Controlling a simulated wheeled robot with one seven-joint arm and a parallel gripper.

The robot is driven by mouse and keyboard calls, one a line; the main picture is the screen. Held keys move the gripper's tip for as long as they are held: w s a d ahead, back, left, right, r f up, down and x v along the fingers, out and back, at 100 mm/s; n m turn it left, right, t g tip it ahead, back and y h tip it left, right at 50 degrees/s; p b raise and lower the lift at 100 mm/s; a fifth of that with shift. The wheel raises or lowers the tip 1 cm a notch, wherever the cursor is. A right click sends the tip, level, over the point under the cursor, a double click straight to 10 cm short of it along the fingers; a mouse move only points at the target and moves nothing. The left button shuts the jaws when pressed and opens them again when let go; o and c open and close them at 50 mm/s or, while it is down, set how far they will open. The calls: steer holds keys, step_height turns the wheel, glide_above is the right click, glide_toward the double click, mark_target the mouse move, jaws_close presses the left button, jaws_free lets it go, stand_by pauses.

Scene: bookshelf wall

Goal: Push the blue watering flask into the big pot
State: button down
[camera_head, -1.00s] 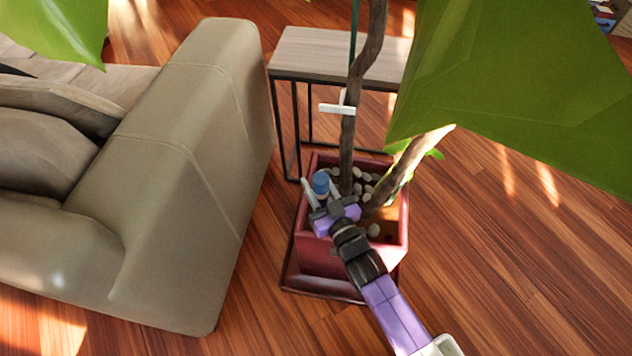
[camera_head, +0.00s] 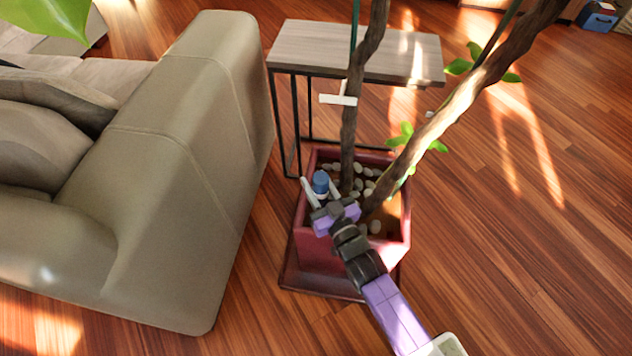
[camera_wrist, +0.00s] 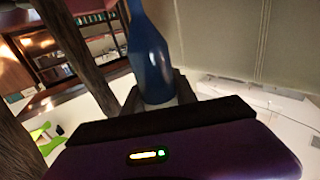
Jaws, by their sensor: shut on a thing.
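The blue watering flask (camera_head: 321,183) is upright between the two pale fingers of my gripper (camera_head: 314,192), over the left part of the big red pot (camera_head: 328,254). The flask also shows in the wrist view (camera_wrist: 150,60), its rounded blue body close in front of the gripper and its neck running out at the top. My gripper is shut on the flask. The lower end of the flask is hidden, so I cannot tell whether it touches the soil. The pot holds brown soil and several pale pebbles.
Two plant trunks (camera_head: 450,110) rise from the pot beside my gripper. A beige sofa (camera_head: 185,170) stands close on the left. A side table (camera_head: 300,45) is just behind the pot. Wooden floor (camera_head: 520,260) is clear on the right.

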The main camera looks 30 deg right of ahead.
steer(key=shift+f+b, duration=3.4)
steer(key=shift+f, duration=0.5)
steer(key=c, duration=0.5)
jaws_free()
steer(key=s+p, duration=0.1)
steer(key=s, duration=0.1)
steer(key=s+r+p, duration=0.1)
steer(key=s, duration=0.1)
steer(key=s+r+p, duration=0.1)
steer(key=s+p, duration=0.1)
steer(key=s, duration=0.1)
